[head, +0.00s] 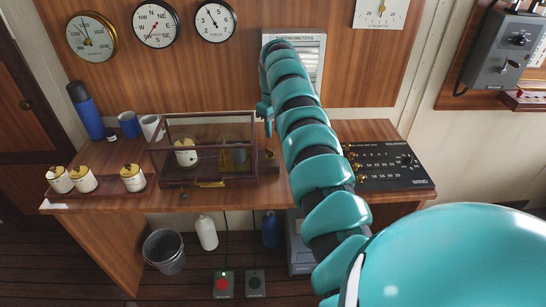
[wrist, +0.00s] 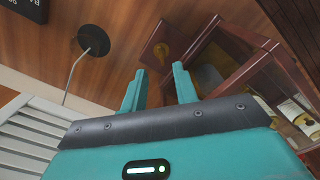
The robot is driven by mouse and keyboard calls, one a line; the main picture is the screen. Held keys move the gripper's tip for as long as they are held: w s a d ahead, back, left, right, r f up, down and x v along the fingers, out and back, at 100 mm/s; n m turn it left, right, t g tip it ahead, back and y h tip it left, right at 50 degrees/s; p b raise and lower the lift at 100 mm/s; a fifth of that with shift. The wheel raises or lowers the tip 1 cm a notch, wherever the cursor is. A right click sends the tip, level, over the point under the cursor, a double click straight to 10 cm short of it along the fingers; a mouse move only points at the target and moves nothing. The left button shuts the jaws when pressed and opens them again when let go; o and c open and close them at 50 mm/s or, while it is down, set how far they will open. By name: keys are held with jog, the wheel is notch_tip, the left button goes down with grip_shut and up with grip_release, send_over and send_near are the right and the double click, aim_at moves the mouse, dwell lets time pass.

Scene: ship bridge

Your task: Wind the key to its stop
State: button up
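A small brass key-like part (wrist: 163,53) sits on a dark wooden block beside the glazed case; it also shows at the right end of the case in the head view (head: 270,154). I cannot make out its exact shape or how far it is turned. The wood-framed glass case (head: 163,160) stands on the desk, and its frame shows in the wrist view (wrist: 243,75). My gripper (wrist: 158,74) is open and empty, with the brass part just beyond and between its fingertips. In the head view my gripper (head: 265,112) is partly hidden by my arm.
Cream jars with brass lids (head: 84,179) stand in a rack at the desk's left. A blue bottle (head: 86,110) and cups are behind. A black panel (head: 388,169) lies right. A white louvred box (wrist: 35,130) is close to my gripper. A bucket (head: 164,251) stands below.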

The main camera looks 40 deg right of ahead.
aim_at(273, 152)
jog(key=shift+f+b, duration=0.4)
jog(key=shift+f, duration=0.35)
jog(key=shift+d+f+p, duration=0.1)
jog(key=shift+f+p, duration=0.25)
jog(key=shift+f, duration=0.05)
jog(key=shift+f+p, duration=0.45)
jog(key=shift+f, duration=3.3)
jog(key=shift+r, duration=0.1)
grip_shut()
